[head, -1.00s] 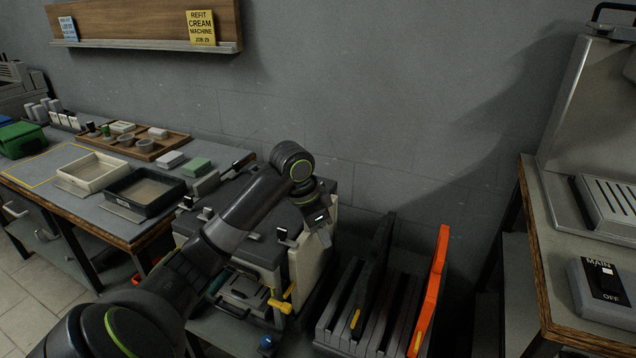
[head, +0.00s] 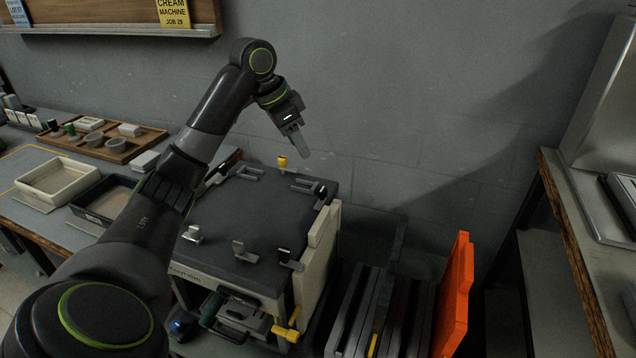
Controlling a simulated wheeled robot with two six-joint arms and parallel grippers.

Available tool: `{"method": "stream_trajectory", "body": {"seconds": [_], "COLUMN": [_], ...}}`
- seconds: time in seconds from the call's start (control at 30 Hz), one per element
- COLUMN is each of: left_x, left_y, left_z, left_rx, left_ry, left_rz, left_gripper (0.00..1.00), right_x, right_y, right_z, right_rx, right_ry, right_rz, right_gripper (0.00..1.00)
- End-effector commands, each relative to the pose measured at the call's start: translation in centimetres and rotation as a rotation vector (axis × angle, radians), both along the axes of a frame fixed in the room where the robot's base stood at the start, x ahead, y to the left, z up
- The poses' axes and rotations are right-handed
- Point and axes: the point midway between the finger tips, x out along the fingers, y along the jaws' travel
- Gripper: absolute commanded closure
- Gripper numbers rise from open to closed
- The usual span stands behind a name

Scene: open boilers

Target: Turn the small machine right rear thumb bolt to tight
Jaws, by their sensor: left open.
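The small machine (head: 235,215) is a box with a dark flat top and pale sides, in the middle of the head view. Small metal fittings stand on its top: a front left one (head: 192,234), a middle one (head: 243,251), a front right one (head: 288,257) and a right rear one (head: 321,191). A yellow-topped piece (head: 282,162) stands upright at the rear edge. I cannot tell for sure which is the right rear thumb bolt. My left gripper (head: 303,150) is open and empty, pointing down above the rear right of the top, apart from it. My right gripper is out of view.
A yellow lever (head: 287,332) sticks out at the machine's lower front. A rack of dark slats (head: 375,310) with an orange panel (head: 457,295) stands to the right. A bench with a cream tray (head: 57,185) lies left. The grey wall is close behind.

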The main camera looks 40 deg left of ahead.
Motion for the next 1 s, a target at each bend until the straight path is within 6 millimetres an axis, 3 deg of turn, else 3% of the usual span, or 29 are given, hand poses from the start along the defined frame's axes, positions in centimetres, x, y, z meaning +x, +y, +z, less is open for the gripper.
{"method": "stream_trajectory", "body": {"seconds": [0.4, 0.6, 0.8, 1.0], "left_x": [2.9, 4.1, 4.7, 4.8], "left_y": [-1.9, -2.5, -2.8, -2.8], "left_z": [-8.8, -11.9, -13.4, -13.7], "left_rx": [-0.003, -0.002, 0.001, 0.002], "left_ry": [0.005, 0.004, 0.002, 0.001], "left_rz": [0.0, 0.001, 0.001, 0.0], "left_gripper": [0.55, 0.55, 0.55, 0.55], "right_x": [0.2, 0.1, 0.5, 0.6], "right_y": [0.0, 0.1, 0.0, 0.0], "right_z": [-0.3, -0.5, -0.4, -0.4], "right_rx": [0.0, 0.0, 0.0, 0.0], "right_ry": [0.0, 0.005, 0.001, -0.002], "right_rz": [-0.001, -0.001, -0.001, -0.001], "right_gripper": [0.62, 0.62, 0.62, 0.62]}}
